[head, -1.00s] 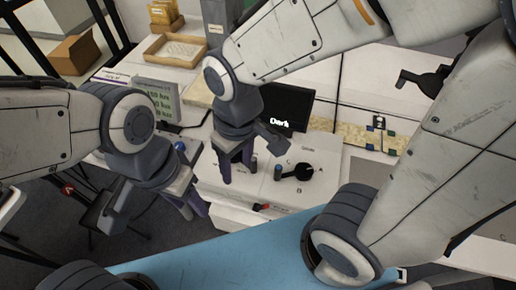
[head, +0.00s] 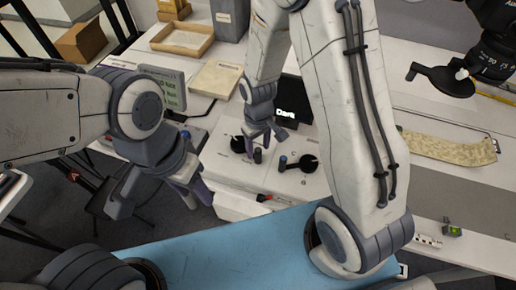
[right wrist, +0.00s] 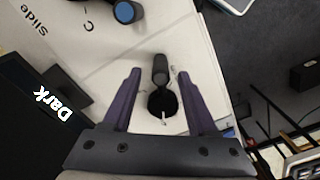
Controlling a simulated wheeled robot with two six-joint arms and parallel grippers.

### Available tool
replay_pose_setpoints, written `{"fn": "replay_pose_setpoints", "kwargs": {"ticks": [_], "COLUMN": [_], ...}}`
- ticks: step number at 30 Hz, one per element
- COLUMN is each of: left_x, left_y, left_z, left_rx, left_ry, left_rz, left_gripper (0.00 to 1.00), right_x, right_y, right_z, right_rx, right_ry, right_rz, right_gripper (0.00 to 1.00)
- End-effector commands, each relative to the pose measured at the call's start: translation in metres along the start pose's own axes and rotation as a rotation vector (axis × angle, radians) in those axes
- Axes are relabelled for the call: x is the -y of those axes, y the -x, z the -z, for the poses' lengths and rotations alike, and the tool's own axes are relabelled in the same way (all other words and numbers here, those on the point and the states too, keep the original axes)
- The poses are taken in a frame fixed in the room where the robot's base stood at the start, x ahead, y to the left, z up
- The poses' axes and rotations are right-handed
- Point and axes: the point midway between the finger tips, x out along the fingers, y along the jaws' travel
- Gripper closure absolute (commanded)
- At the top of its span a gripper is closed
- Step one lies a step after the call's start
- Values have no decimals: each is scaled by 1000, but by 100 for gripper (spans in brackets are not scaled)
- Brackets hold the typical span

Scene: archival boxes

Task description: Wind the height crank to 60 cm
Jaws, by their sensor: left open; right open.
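A dark crank (head: 237,145) with an upright grip (head: 257,156) stands on the white bench unit. In the right wrist view its black hub (right wrist: 162,108) and grip (right wrist: 160,70) lie between the two purple fingers. My right gripper (head: 258,143) is open over it, with the grip between its fingertips; I cannot tell whether they touch. My left gripper (head: 194,195) is open and empty in front of the bench. No height reading is legible.
A second black knob (head: 300,163) with a blue-topped peg (head: 282,161) sits to the right. A black screen (head: 290,101) reads "Dark". A red-ended handle (head: 264,198) is at the unit's front. A book (head: 215,79) and a wooden tray (head: 181,40) lie behind.

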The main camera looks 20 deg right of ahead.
Motion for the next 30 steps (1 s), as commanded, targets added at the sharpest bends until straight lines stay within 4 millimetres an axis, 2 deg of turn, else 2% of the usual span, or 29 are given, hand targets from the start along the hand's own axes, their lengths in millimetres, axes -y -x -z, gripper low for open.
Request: {"fn": "replay_pose_setpoints", "kwargs": {"ticks": [4, 13, 14, 18, 30], "left_x": [0, 0, 0, 0, 0], "left_y": [0, 0, 0, 0, 1], "left_z": [0, 0, 0, 0, 0], "left_rx": [0, 0, 0, 0, 0], "left_ry": [0, 0, 0, 0, 0], "left_rz": [0, 0, 0, 0, 0], "left_gripper": [50, 50, 50, 50, 50], "right_x": [0, 0, 0, 0, 5], "right_y": [-12, -15, -15, -15, -14], "right_z": [0, 0, 0, 0, 5], "right_rx": [1, -2, -2, -1, -1], "right_ry": [0, 0, 0, 0, 34], "right_rz": [0, 0, 0, 0, 0], "right_gripper": [42, 42, 45, 99, 100]}}
